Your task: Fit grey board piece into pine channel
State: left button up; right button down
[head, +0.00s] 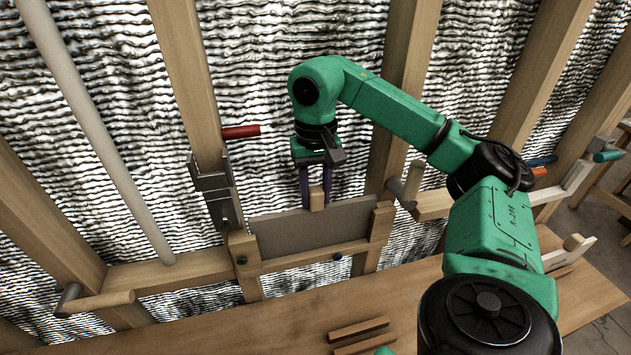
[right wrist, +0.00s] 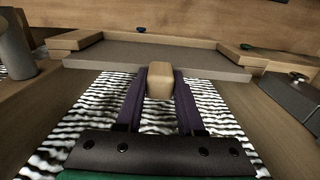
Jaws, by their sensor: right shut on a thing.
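The grey board piece (head: 312,229) is a flat panel with a wooden handle block (head: 317,197) on its top edge. It stands in the pine channel (head: 315,254), between the channel's two end posts, with its lower part behind the front rail. In the head view it looks slightly tilted, its right end higher. My right gripper (head: 316,190) is above the board, its purple fingers shut on the handle block. The right wrist view shows the fingers on both sides of the block (right wrist: 160,80) and the board's grey edge (right wrist: 160,57). My left gripper is out of view.
A red-handled metal clamp (head: 215,190) is on the stud left of the channel. A wooden bench (head: 250,330) with loose strips (head: 358,330) lies below. Silvery insulation fills the gaps between studs.

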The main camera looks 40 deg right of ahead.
jog(key=shift+c, duration=2.2)
grip_release()
notch_tip(320, 180, up, 15)
jog(key=p, duration=1)
jog(key=shift+f+p, duration=0.2)
jog(key=shift+p, duration=0.15)
